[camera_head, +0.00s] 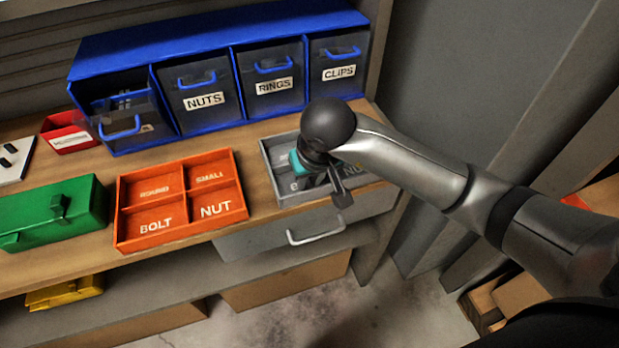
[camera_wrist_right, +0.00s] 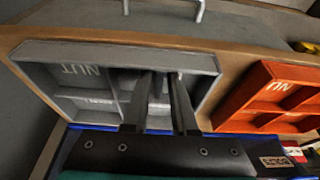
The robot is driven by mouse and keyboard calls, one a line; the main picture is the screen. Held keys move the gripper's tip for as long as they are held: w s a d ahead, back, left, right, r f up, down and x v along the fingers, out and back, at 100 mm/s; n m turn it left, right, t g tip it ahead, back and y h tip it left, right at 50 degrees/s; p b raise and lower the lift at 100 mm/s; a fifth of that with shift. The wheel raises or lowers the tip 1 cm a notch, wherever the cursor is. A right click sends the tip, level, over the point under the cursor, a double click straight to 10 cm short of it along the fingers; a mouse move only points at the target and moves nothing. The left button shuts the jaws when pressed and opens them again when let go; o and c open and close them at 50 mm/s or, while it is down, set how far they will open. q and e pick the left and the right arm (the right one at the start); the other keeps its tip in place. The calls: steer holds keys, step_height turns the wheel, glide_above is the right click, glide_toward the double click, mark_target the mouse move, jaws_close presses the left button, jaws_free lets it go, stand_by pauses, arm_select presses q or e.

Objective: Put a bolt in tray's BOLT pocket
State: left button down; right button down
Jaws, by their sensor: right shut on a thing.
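My right gripper (camera_head: 338,193) points down into the grey compartment tray (camera_head: 268,165) at the right of the bench. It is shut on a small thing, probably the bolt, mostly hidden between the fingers. In the right wrist view its two fingers (camera_wrist_right: 166,80) reach over the tray (camera_wrist_right: 120,55), at the pocket beside the one marked NUT. A label starting with B shows at the tray's front left in the head view; the arm covers much of the tray. The orange tray (camera_head: 119,212) has an empty pocket marked BOLT. My left gripper is out of view.
A blue drawer unit (camera_head: 215,38) stands behind; its leftmost drawer (camera_head: 136,137) is pulled out. A green box (camera_head: 50,212) and red bin (camera_head: 68,133) stand left. A yellow box (camera_head: 64,292) lies on the lower shelf. A grey drawer (camera_head: 262,240) is under the bench.

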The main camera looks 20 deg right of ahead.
steer(key=shift+f, duration=0.2)
steer(key=c, duration=0.7)
jaws_free()
steer(key=shift+r, duration=0.15)
steer(key=shift+r, duration=0.3)
steer(key=p+v, duration=0.1)
steer(key=v, duration=1)
steer(key=shift+s+r+p, duration=0.15)
steer(key=shift+r+p, duration=0.1)
steer(key=shift+p, duration=0.15)
